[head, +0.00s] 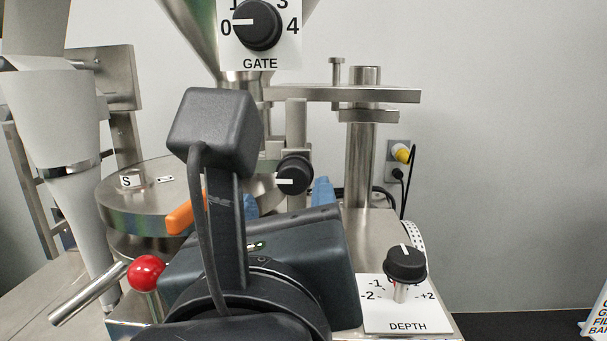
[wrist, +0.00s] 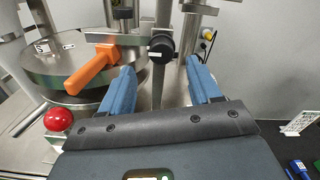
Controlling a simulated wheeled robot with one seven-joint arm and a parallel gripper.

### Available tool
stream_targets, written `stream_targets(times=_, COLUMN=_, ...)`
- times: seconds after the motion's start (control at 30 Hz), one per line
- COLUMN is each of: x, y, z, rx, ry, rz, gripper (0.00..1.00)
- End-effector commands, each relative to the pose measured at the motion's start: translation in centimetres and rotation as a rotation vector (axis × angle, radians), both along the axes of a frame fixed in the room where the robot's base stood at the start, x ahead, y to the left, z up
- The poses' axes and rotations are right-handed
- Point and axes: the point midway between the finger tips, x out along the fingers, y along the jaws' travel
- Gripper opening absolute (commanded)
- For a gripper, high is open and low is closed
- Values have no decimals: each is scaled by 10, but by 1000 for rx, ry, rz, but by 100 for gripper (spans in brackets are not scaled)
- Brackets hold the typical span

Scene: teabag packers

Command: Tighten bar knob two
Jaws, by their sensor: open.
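A black round knob (head: 295,175) with a white pointer line sits on an upright metal bar. It carries no readable number, so I cannot tell if it is bar knob two. Its pointer lies about level, toward the left, in the head view. The same knob shows in the wrist view (wrist: 161,48), ahead of the gap between my blue fingers. My gripper (head: 287,199) is open and empty, just below and in front of the knob in the head view. In the wrist view my gripper (wrist: 160,70) has its fingers spread to either side, apart from the knob.
An orange handle (head: 185,216) and a red ball knob (head: 146,273) are at left, by the round metal drum (head: 140,205). A GATE dial (head: 257,25) is above and a DEPTH dial (head: 404,264) is at lower right. A metal post (head: 361,150) stands right of the knob.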

Motion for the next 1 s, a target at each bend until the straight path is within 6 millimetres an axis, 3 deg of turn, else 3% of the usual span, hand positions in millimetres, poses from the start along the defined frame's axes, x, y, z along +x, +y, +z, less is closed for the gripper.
stream_targets(times=0.43, x=62, y=-4, z=1, rx=-3, ry=0, rz=-5, gripper=63)
stream_targets(times=0.83, x=69, y=-4, z=-1, rx=-3, ry=-1, rz=-4, gripper=62)
stream_targets(times=1.0, x=69, y=-4, z=-1, rx=-3, ry=-1, rz=-4, gripper=45)
